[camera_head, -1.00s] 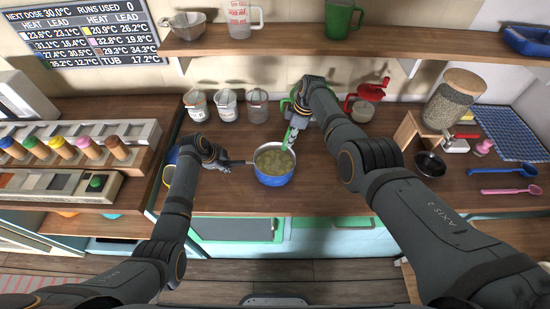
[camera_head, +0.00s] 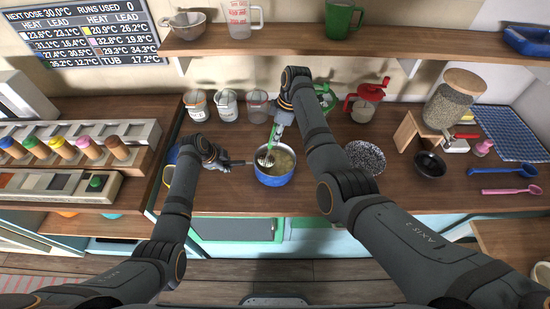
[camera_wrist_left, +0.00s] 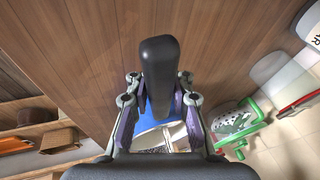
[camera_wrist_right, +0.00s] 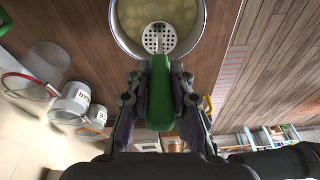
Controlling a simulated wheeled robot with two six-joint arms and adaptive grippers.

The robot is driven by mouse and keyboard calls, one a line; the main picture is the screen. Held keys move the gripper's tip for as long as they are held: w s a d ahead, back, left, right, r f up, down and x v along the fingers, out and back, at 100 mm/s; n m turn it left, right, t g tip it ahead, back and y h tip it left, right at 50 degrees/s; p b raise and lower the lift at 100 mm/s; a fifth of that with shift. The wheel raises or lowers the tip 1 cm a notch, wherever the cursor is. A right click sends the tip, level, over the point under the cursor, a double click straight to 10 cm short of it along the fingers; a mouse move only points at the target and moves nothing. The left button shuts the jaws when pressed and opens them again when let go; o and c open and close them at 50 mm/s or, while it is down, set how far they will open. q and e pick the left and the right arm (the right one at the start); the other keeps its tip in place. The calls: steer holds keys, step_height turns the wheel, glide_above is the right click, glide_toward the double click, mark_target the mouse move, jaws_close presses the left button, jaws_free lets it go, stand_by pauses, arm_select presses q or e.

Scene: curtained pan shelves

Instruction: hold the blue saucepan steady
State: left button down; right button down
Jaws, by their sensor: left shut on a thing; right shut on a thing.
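The blue saucepan (camera_head: 274,180) stands upright on the wooden counter with a yellowish liquid and pale pieces inside. Its dark handle (camera_wrist_left: 158,70) points left in the head view. My left gripper (camera_head: 222,163) is shut on that handle; it also shows in the left wrist view (camera_wrist_left: 157,105). My right gripper (camera_head: 279,122) is above the pan's back rim, shut on the green handle (camera_wrist_right: 160,95) of a utensil. The utensil's perforated pale head (camera_wrist_right: 159,38) is in the pan, over or in the liquid. How deep it sits is unclear.
The counter's front edge is close to the pan.

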steer(key=x, duration=0.2)
steer(key=d+x, duration=0.1)
steer(key=x, duration=0.1)
steer(key=shift+f, duration=0.35)
stand_by(0.3)
steer(key=shift+r, duration=0.6)
